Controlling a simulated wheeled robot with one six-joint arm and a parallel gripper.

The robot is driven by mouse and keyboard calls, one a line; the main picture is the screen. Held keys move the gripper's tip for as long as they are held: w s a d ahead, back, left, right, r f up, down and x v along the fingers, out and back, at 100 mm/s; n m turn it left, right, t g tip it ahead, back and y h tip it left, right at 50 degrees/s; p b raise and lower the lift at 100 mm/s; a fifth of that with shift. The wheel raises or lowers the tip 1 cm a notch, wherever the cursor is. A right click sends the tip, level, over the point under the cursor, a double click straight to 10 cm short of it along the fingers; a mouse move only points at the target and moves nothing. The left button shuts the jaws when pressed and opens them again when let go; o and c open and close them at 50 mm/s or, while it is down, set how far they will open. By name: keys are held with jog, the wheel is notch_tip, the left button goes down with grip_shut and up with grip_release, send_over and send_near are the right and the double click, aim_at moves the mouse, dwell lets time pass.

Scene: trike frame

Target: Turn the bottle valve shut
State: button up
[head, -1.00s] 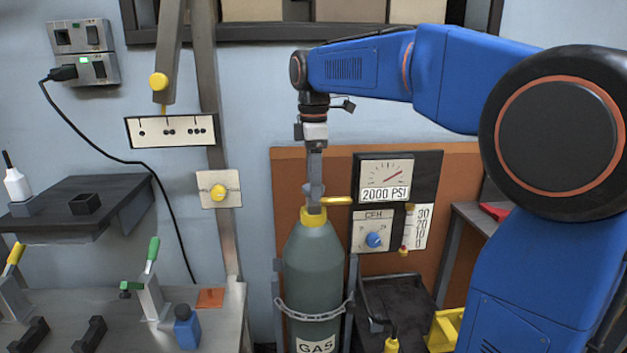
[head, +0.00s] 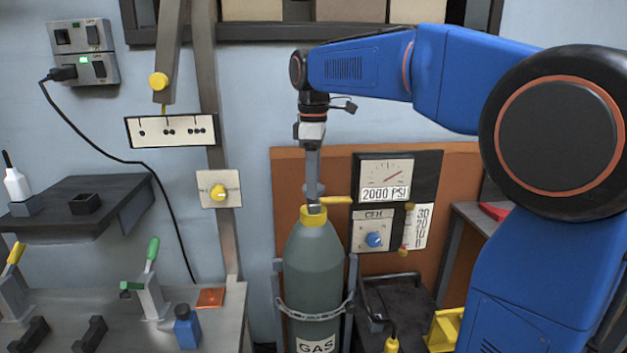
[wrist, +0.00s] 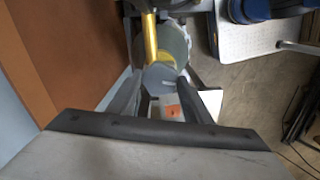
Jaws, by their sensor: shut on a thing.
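The tall grey-green gas bottle (head: 314,260) stands upright, with a yellow collar (head: 313,217) at its neck. My gripper (head: 314,202) points straight down from above and is shut on the valve at the bottle's top. In the wrist view, a round grey valve knob (wrist: 160,76) sits between the two dark fingers of my gripper (wrist: 160,92). A yellow bar (head: 337,200) sticks out to the right from the valve towards the gauge panel; it also shows in the wrist view (wrist: 151,40). The fingers partly hide the valve.
The pressure gauge (head: 385,170) beside the bottle is labelled 2000 PSI, above a blue flow knob (head: 374,240). A chain (head: 315,312) holds the bottle to its rack. A workbench (head: 235,310) with clamps and a blue bottle (head: 187,327) stands left.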

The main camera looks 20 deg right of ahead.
jog(key=m, duration=0.4)
jog(key=shift+m, duration=0.3)
jog(key=m, duration=0.4)
jog(key=shift+m, duration=0.3)
jog(key=m, duration=0.3)
jog(key=shift+m, duration=0.3)
jog(key=m, duration=0.4)
jog(key=shift+m, duration=0.3)
jog(key=m, duration=0.3)
jog(key=shift+r, duration=0.1)
jog(key=m, duration=0.9)
jog(key=shift+m, duration=1.9)
